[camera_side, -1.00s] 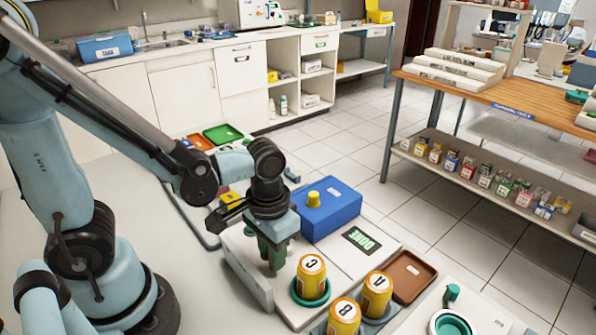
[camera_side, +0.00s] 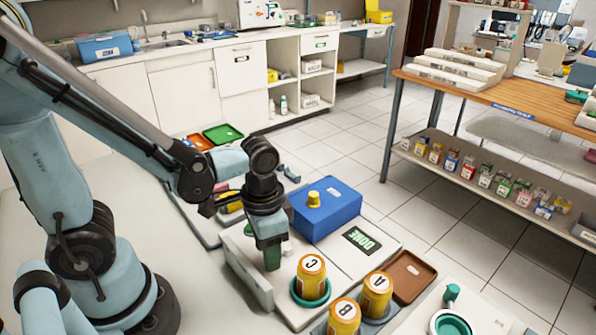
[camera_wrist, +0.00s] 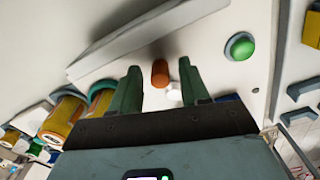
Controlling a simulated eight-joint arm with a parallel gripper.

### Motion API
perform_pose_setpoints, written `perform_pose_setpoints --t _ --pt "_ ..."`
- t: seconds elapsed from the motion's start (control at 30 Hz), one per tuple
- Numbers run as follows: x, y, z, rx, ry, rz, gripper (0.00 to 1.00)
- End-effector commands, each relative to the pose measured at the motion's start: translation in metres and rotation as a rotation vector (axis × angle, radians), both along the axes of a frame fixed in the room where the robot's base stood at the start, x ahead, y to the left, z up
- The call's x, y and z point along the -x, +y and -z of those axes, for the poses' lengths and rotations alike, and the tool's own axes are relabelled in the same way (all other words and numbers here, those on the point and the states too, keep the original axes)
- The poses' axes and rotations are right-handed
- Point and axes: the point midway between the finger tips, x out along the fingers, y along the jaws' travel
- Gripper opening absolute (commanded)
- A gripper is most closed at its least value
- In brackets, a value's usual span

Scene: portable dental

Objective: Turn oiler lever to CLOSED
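My gripper (camera_side: 272,256) points down over the white station at the front, left of can C (camera_side: 311,278). In the wrist view my gripper (camera_wrist: 160,82) is open, its two green fingers spread apart. A short orange-brown cylinder (camera_wrist: 160,73) shows between the fingertips, with a small white piece (camera_wrist: 175,91) beside it. I cannot tell whether either belongs to the oiler lever, or whether a finger touches them. No lever marking is readable. In the side view, my gripper hides this spot.
Cans A (camera_side: 376,294) and B (camera_side: 344,318) stand near can C. A blue box (camera_side: 325,212) with a yellow knob is behind my gripper. A DONE plate (camera_side: 362,239) and brown tray (camera_side: 410,278) lie right. A long grey slab (camera_wrist: 145,38) and green button (camera_wrist: 240,46) flank the fingers.

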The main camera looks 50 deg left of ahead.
Motion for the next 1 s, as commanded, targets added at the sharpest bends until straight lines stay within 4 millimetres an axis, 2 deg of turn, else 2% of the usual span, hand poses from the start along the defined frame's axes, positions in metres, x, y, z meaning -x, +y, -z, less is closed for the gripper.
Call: perform_pose_setpoints --t 0.3,0.47,1.0 --pt "0.000 0.000 -0.001 0.000 0.000 0.000 0.47" --pt "0.000 0.000 -0.008 0.000 -0.001 0.000 0.47" --pt "0.000 0.000 -0.069 0.000 0.000 0.000 0.47"
